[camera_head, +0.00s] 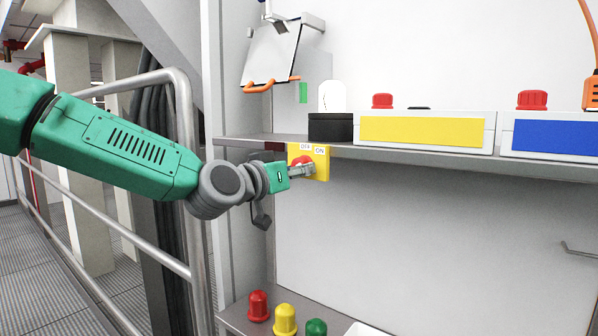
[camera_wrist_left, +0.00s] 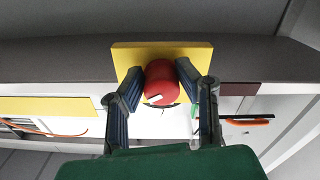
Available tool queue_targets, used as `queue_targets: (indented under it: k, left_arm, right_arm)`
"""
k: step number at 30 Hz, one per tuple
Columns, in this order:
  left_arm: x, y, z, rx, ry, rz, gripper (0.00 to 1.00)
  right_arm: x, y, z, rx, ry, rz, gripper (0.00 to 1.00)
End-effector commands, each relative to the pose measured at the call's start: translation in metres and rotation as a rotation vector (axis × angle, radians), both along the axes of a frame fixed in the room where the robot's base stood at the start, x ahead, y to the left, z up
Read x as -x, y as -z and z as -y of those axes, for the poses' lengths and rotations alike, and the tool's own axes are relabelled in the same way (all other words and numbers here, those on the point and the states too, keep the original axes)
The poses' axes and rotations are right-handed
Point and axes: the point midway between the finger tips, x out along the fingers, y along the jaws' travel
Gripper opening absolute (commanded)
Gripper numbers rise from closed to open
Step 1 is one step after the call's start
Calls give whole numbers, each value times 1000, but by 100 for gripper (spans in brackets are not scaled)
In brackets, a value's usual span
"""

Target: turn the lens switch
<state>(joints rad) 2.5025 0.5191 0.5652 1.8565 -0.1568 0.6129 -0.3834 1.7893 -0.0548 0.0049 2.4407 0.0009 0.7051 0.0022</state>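The lens switch is a red knob (camera_head: 299,160) on a yellow plate (camera_head: 321,165) labelled OFF and ON, fixed at the front edge of the shelf. My left gripper (camera_head: 305,170) reaches it from the left. In the left wrist view the red knob (camera_wrist_left: 163,82), with a white mark at its lower left, sits between the two fingers (camera_wrist_left: 161,70). The fingers lean in on both sides and appear closed against it. The yellow plate (camera_wrist_left: 122,60) shows behind the knob. The gripper partly hides the knob in the head view. My right gripper is not in view.
On the shelf (camera_head: 400,156) stand a black-and-white item (camera_head: 330,128), a yellow-fronted box (camera_head: 421,131) and a blue-fronted box (camera_head: 550,136). A clipboard (camera_head: 271,55) hangs above. Red (camera_head: 258,306), yellow (camera_head: 285,320) and green (camera_head: 316,328) domes stand below. A metal railing (camera_head: 185,120) is at left.

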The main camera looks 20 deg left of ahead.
Motion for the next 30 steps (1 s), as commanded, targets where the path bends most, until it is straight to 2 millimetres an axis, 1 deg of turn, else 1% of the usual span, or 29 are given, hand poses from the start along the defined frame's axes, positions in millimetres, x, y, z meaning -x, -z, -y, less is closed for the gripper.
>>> queue_targets:
  k: [1,8,14,20,30]
  left_arm:
    - [-1,-1,-4,3,-10,1,0]
    - [0,-1,-3,20,-11,-3,0]
    - [0,-1,-4,93,-11,-28,0]
    - [0,-1,-3,234,-11,-79,0]
    - [0,-2,-3,538,-12,-188,0]
  right_arm:
    - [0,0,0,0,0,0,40]
    - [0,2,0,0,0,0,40]
    - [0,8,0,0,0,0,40]
    - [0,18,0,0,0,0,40]
    - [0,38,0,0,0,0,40]
